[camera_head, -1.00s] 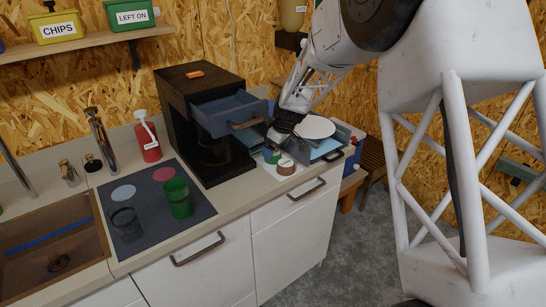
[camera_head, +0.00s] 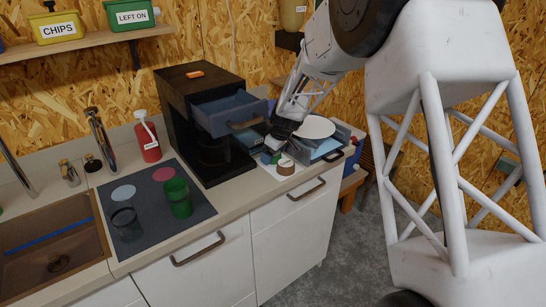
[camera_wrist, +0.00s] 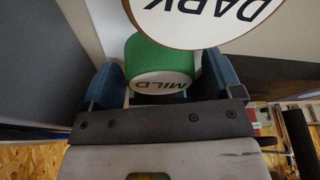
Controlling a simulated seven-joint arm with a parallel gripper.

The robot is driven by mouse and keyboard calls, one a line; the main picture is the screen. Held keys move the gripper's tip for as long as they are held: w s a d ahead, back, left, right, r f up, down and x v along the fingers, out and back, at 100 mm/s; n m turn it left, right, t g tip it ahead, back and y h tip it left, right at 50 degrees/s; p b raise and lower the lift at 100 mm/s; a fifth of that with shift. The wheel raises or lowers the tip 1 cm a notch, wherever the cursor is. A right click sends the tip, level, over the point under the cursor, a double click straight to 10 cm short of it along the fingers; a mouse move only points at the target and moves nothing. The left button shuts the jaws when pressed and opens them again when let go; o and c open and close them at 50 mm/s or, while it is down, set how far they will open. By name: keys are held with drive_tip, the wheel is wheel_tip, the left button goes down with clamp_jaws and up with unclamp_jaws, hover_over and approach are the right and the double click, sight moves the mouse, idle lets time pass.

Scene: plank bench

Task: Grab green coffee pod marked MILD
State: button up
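The green coffee pod (camera_wrist: 160,55) has a pale lid marked MILD and lies between the two blue fingers of my gripper (camera_wrist: 163,92) in the wrist view. The fingers stand on either side of it, with a narrow gap at the right; I see no firm grip. A larger-looking round lid marked DARK (camera_wrist: 205,15) is close beside it and partly covers the view. In the head view my gripper (camera_head: 271,148) is low at the counter, and the green pod (camera_head: 266,158) shows only partly beside a brown pod with a white lid (camera_head: 286,168).
The black coffee machine (camera_head: 185,125) with its blue drawer (camera_head: 228,112) pulled out stands just left of my gripper. A blue tray (camera_head: 333,148) with a white plate (camera_head: 314,127) is close on the right. The counter's front edge is near.

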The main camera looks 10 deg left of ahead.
drive_tip(key=c, duration=0.7)
drive_tip(key=shift+r, duration=0.1)
drive_tip(key=shift+r, duration=0.75)
wheel_tip(320, 180, up, 2)
drive_tip(key=shift+r, duration=0.1)
drive_tip(key=s+d, duration=0.1)
drive_tip(key=s, duration=0.4)
drive_tip(key=s+d, duration=0.2)
drive_tip(key=s, duration=0.3)
drive_tip(key=s+d+r, duration=0.1)
drive_tip(key=s+d, duration=0.1)
drive_tip(key=s, duration=0.3)
drive_tip(key=shift+d, duration=0.2)
